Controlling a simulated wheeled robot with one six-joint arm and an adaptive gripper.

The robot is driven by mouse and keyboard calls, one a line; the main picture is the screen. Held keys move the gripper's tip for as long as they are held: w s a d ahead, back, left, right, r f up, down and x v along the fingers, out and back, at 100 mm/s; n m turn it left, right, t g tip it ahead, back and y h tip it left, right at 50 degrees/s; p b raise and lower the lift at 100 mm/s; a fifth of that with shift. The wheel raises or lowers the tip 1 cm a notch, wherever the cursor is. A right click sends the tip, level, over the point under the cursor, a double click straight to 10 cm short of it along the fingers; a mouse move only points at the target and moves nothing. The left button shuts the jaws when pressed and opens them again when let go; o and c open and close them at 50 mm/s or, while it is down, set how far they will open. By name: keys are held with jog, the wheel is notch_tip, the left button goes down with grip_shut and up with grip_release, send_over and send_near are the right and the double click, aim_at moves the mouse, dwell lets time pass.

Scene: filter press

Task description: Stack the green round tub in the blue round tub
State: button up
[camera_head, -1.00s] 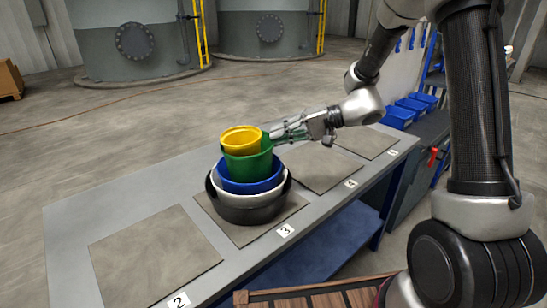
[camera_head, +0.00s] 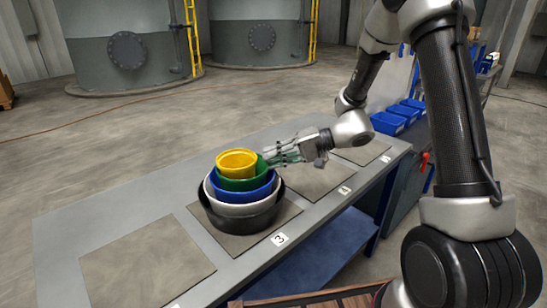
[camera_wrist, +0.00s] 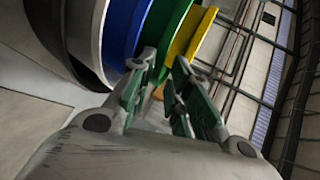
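The blue round tub (camera_head: 240,197) sits inside a white tub and a black tub at the mat marked 3. The green round tub (camera_head: 243,184) is inside the blue tub, with its upper band showing above the blue rim. It looks slightly raised on the right. My gripper (camera_head: 267,161) is at its right side, fingertips on the rim. In the wrist view, my fingers (camera_wrist: 164,58) close in on the wall of the green tub (camera_wrist: 170,38), beside the blue tub (camera_wrist: 122,30). The tips hide the exact contact.
A yellow tub (camera_head: 236,162) sits inside the green tub. The white tub (camera_head: 236,209) and black tub (camera_head: 244,223) surround the blue one. An empty mat (camera_head: 145,262) lies to the left. Blue bins (camera_head: 388,122) stand beyond the bench's right end.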

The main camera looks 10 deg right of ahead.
jog(key=v, duration=1.1)
jog(key=s+d+f+m+g+h, duration=0.35)
jog(key=s+d+h, duration=0.45)
jog(key=s, duration=0.6)
jog(key=s+d+r+n+t+h, duration=0.2)
jog(key=s+d+r, duration=0.1)
jog(key=r, duration=0.4)
jog(key=s+d+r+n+t+h, duration=0.2)
jog(key=s+d+r+t+h, duration=0.1)
jog(key=s+r, duration=0.3)
jog(key=shift+s+d+r+t+h, duration=0.35)
jog(key=shift+d+r, duration=0.15)
jog(key=shift+d, duration=0.3)
jog(key=shift+n, duration=0.25)
